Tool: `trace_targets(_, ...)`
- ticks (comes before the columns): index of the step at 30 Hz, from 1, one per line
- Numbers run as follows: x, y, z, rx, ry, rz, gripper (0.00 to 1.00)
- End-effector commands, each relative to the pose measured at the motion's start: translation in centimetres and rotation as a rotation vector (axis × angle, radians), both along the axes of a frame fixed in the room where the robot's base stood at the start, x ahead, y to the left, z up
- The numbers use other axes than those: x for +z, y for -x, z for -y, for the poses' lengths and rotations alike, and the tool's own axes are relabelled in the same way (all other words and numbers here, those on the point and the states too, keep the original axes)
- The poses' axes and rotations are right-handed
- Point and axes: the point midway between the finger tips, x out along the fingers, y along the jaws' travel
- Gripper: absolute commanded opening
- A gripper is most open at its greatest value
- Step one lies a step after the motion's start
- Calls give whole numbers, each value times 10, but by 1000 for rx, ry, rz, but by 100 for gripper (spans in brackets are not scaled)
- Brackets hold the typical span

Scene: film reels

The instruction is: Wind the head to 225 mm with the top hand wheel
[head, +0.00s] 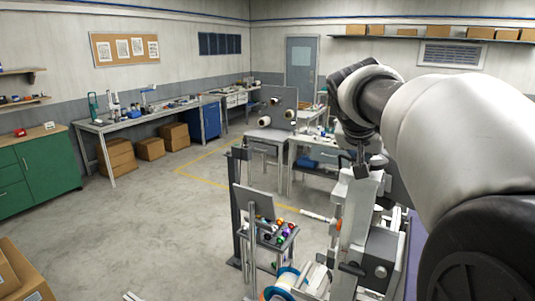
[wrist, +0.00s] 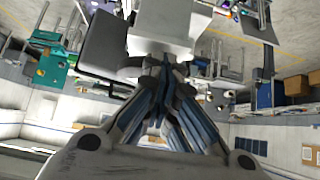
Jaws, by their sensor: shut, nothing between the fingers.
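A machine with a pale upright column (head: 352,215) stands at the lower right of the head view. My gripper (head: 362,170) points down at the top of this column, its dark fingers close together. In the wrist view my gripper (wrist: 165,72) is shut, with its fingertips just in front of the column's white top block (wrist: 172,28). The top hand wheel cannot be made out clearly; the fingers cover that spot. I cannot tell whether the fingertips touch anything there. No scale or 225 mm mark is readable in either view.
A small stand with colourful items (head: 276,234) and a blue-rimmed reel (head: 283,281) are left of the column. Workbenches (head: 160,115) line the back wall, and a green cabinet (head: 40,172) stands at left. Grey floor (head: 150,225) is open at the left centre.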

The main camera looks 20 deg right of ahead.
Motion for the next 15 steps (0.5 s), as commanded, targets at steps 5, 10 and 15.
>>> trace_targets(5, -3, 1, 0, -1, -3, -7, 0)
trace_targets(10, -4, -1, 0, -1, -4, -9, 0)
trace_targets(15, -4, -8, -1, 0, -4, -11, 0)
